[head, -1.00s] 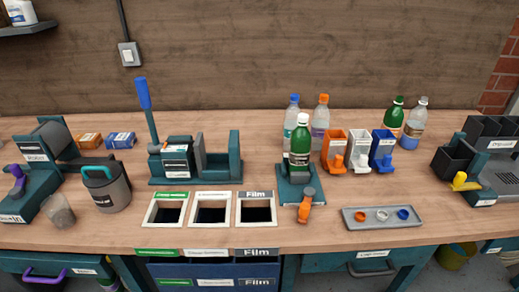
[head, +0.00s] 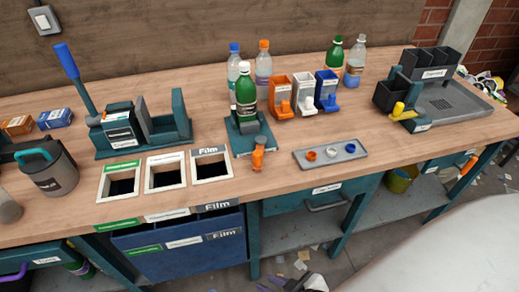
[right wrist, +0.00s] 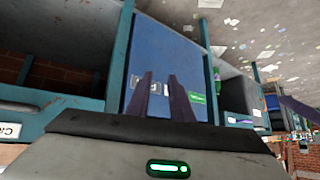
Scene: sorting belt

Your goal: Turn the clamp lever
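The clamp (head: 240,146) is a teal stand on the bench in the head view, with a green bottle (head: 246,92) with a white cap upright in it. Its orange lever (head: 258,155) sticks out at the front, towards the bench's front edge. My right gripper shows in the right wrist view (right wrist: 162,82), with two dark fingers apart and nothing seen between them. The fingers point towards the blue bin front under the bench, away from the lever. In the head view only a dark part of it seems to show at the bottom edge. My left gripper is not in view.
A grey tray (head: 330,161) with small caps lies right of the lever. Three framed openings (head: 165,183) lie left of it. Orange, white and blue holders (head: 304,110) stand behind. A blue-handled press (head: 120,150) stands left. Below the bench is a blue bin front (head: 180,256).

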